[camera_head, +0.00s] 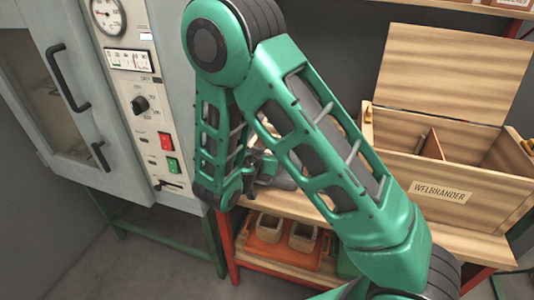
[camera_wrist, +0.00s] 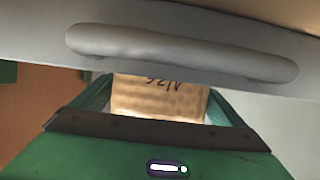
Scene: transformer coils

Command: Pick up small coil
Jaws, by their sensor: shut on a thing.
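My gripper (camera_head: 264,172) is partly hidden behind my green arm in the head view, near the workbench. In the wrist view a tan, wrapped block with dark handwritten marks, which looks like the small coil (camera_wrist: 160,100), sits just beyond the green gripper body. My gripper is shut on it; the fingertips themselves are hard to make out. I cannot pick the held coil out in the head view.
A grey oven (camera_head: 135,100) with dials and a closed door stands left. An open wooden box (camera_head: 440,190) labelled WELBRANDER stands on the bench at right.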

